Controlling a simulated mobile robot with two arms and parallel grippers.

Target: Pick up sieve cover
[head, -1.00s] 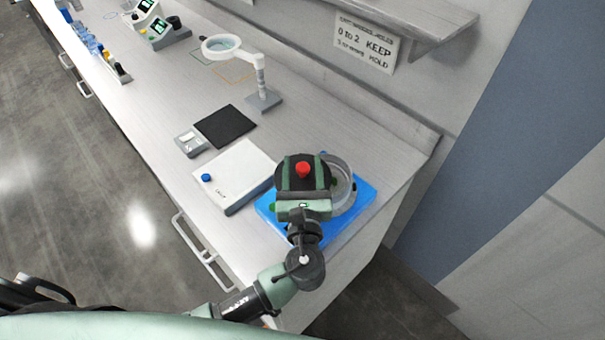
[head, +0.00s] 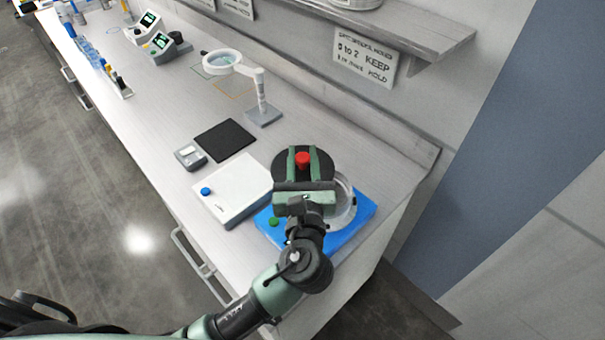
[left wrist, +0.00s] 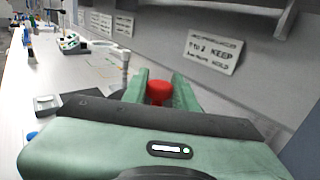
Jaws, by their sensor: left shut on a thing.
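The sieve cover (head: 324,163) is a dark round disc with a red knob (head: 302,159) on top. My left gripper (head: 303,162) is shut on the red knob, a green finger on either side. The knob also shows between the fingers in the left wrist view (left wrist: 158,92). The cover appears held above the sieve, offset from it toward the back left. The clear-walled sieve (head: 348,207) sits on a blue tray (head: 352,233), partly hidden by the gripper and wrist. My right gripper is not in view.
A white device with a blue knob (head: 236,188) lies left of the tray. Behind it are a black mat (head: 225,140), a small scale (head: 190,157) and a ring magnifier on a stand (head: 264,115). A wall shelf (head: 420,35) overhangs at the back right.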

